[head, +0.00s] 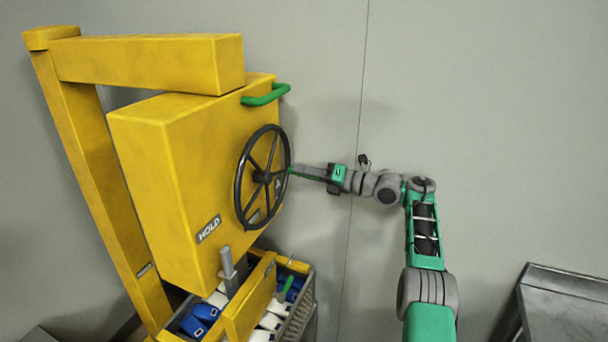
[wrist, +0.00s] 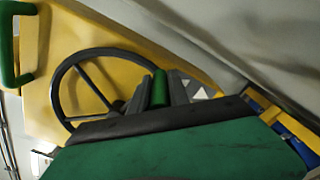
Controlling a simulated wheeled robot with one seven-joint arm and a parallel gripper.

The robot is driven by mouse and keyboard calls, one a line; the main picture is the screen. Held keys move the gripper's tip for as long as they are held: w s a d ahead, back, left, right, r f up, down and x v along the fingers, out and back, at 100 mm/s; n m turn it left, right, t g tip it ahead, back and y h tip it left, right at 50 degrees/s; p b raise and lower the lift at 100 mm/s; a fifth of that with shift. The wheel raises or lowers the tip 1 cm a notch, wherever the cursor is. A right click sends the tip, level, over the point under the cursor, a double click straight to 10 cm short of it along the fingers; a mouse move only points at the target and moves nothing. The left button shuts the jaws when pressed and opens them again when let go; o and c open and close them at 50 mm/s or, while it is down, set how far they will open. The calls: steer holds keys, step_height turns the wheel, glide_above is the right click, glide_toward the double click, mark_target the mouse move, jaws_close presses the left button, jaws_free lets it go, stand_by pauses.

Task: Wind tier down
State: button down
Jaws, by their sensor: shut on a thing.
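A black spoked handwheel (head: 243,196) is mounted on the right face of a large yellow box (head: 150,160) marked HOLD; the wheel also shows in the wrist view (wrist: 57,92). My gripper (head: 294,171) reaches in from the right at the wheel's right rim. In the wrist view its fingers are shut on a green grip (wrist: 160,88) that stands at the wheel's rim. The lower part of the wheel is hidden by my gripper in that view. I cannot tell which part is the tier.
A fixed green handle (head: 265,96) sticks out above the wheel. Below the box, an open-topped container (head: 298,318) holds blue and white packs, with a yellow panel (head: 247,305) and a grey lever (head: 228,265) over it. A metal table (head: 570,290) stands at lower right.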

steer(key=shift+r, duration=0.35)
steer(key=c, duration=1.3)
jaws_free()
steer(key=shift+o, duration=0.2)
